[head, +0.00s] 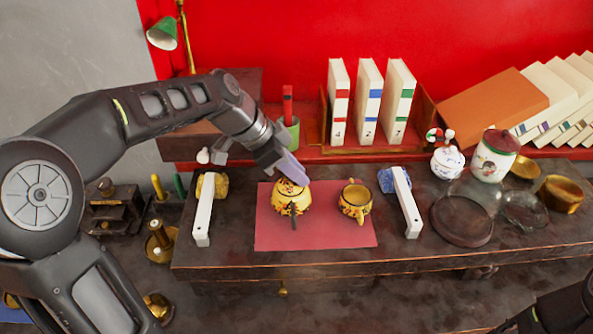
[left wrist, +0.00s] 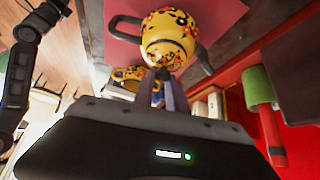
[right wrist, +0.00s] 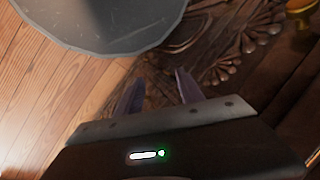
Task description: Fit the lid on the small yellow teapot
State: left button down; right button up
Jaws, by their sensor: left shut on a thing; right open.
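The small yellow teapot (head: 291,203), flower-patterned with a dark spout and handle, stands on the red mat (head: 338,236). It also shows in the left wrist view (left wrist: 178,52). My left gripper (head: 292,176) is directly above it, with its fingers (left wrist: 161,80) shut on the dark knob of the patterned lid (left wrist: 165,56). The lid is at the teapot's top; I cannot tell whether it is fully seated, as the fingers partly hide it. My right gripper (right wrist: 158,90) is open and empty, away from the teapot.
An open yellow cup-like pot (head: 354,201) stands right of the teapot. White bars (head: 203,210) (head: 407,203) flank the mat. A blue-white jar (head: 447,162), a glass dish (head: 524,210) and a gold cup (head: 561,194) stand at right. Upright books (head: 369,103) stand behind. The mat's front is clear.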

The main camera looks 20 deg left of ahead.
pick_arm(q)
jog(key=shift+f, duration=0.1)
jog(key=c, duration=1.3)
grip_release()
jog(key=shift+o, duration=0.2)
jog(key=v, duration=0.8)
jog(key=shift+f, duration=0.1)
